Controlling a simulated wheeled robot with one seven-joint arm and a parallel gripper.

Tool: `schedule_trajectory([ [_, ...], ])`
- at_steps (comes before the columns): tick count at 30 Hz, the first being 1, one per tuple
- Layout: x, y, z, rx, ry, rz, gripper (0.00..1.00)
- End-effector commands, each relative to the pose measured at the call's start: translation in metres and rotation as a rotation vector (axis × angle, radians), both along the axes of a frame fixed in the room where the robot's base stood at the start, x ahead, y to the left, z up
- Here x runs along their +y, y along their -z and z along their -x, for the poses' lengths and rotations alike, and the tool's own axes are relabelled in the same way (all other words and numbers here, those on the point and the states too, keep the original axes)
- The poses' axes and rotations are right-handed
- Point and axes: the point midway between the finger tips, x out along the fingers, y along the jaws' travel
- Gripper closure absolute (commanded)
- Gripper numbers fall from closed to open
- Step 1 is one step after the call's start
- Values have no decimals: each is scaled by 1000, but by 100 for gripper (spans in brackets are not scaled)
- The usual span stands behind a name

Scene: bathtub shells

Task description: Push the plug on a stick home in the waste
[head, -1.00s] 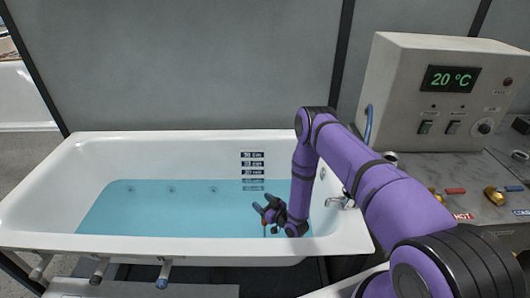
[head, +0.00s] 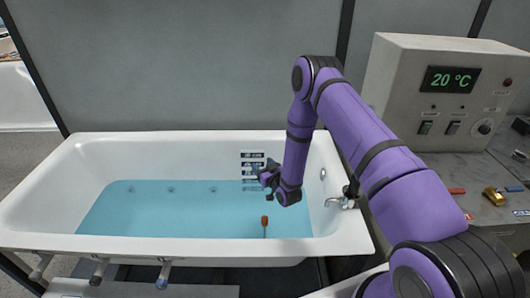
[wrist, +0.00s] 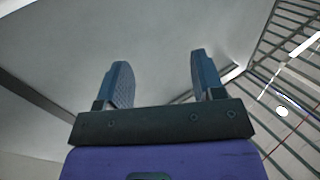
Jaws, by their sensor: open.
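The plug's stick (head: 264,227) stands upright out of the blue water in the bathtub (head: 60,205), topped by a small red-orange knob (head: 264,218). The plug itself and the waste are below the water and I cannot make them out. My gripper (head: 262,172) is open and empty, above the water and above the knob, apart from it. In the wrist view my gripper (wrist: 157,80) shows two blue fingers spread wide with nothing between them.
Depth labels (head: 252,160) mark the tub's back wall, partly behind my gripper. A tap (head: 341,202) sits at the tub's right end. A control box (head: 440,90) reading 20 °C stands on the counter at right. The water's left part is clear.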

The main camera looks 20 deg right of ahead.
Motion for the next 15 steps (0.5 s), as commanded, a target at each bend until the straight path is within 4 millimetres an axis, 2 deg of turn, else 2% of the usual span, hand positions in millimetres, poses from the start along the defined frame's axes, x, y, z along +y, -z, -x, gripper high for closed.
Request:
schedule_trajectory([
  [1, -1, -10, -2, -2, 14, 1, 38],
  [7, -6, -40, -6, -2, 69, 0, 38],
  [15, -11, -60, -8, 0, 112, -1, 38],
])
